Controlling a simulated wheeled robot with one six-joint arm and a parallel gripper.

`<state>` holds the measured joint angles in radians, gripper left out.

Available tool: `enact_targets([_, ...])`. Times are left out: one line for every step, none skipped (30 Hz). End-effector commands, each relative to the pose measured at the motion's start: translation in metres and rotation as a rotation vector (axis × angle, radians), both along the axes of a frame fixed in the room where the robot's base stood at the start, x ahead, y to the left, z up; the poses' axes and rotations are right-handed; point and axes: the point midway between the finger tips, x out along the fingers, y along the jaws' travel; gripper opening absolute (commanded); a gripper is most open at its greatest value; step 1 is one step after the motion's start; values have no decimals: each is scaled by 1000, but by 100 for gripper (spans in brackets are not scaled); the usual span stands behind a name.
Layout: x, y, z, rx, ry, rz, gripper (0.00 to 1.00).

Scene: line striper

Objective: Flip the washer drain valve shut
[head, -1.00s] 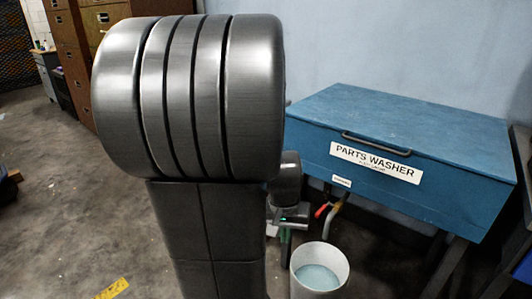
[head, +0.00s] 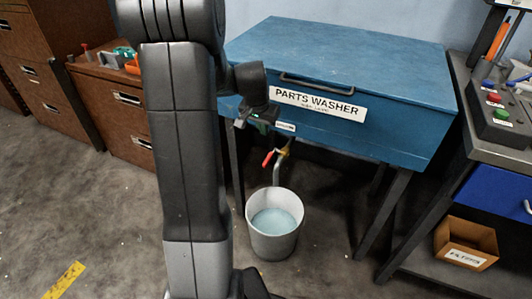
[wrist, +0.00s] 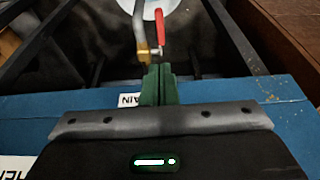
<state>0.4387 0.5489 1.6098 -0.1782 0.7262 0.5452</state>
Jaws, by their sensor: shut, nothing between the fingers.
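The parts washer (head: 330,62) is a blue lidded cabinet with its front facing me. Below its front hangs the drain valve, with a brass body (head: 284,150), a grey spout (head: 276,174) pointing down and a red lever (head: 268,159) slanting down and left. In the wrist view the red lever (wrist: 161,27) points up the picture beside the spout, just past the brass body (wrist: 146,51). My gripper (wrist: 158,70) is shut and empty, its green fingers close to the valve; I cannot tell whether they touch. In the head view its fingertips are not clear.
A white bucket (head: 273,246) with pale blue liquid stands under the spout. Washer legs (head: 383,212) flank the space below. A bench with a control box (head: 498,120) and a cardboard box (head: 466,236) is at right; brown cabinets (head: 122,103) stand at left.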

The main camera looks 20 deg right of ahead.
Motion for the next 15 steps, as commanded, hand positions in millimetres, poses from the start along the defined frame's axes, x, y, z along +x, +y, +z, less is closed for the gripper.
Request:
enact_targets([0, 0, 0, 0, 0, 0, 0])
enact_targets([0, 0, -1, 1, 1, 1, 0])
enact_targets([0, 0, -2, 1, 1, 1, 0])
enact_targets([0, 0, -4, 1, 1, 1, 0])
enact_targets([1, -1, -6, 1, 2, 1, 0])
enact_targets([1, -2, -11, 1, 3, 1, 0])
enact_targets([2, -2, -15, 2, 4, 0, 0])
enact_targets([2, -3, -19, 2, 4, 0, 0])
enact_targets([4, -5, -26, 1, 4, 1, 0])
enact_targets([5, -6, -32, 1, 4, 1, 0])
enact_targets([6, -7, -38, 2, 6, 1, 0])
enact_targets([7, -9, -46, 2, 5, 1, 0])
enact_targets([9, -10, -53, 2, 5, 1, 0])
enact_targets([10, -12, -59, 2, 5, 1, 0])
enact_targets([12, -14, -68, 2, 5, 1, 0])
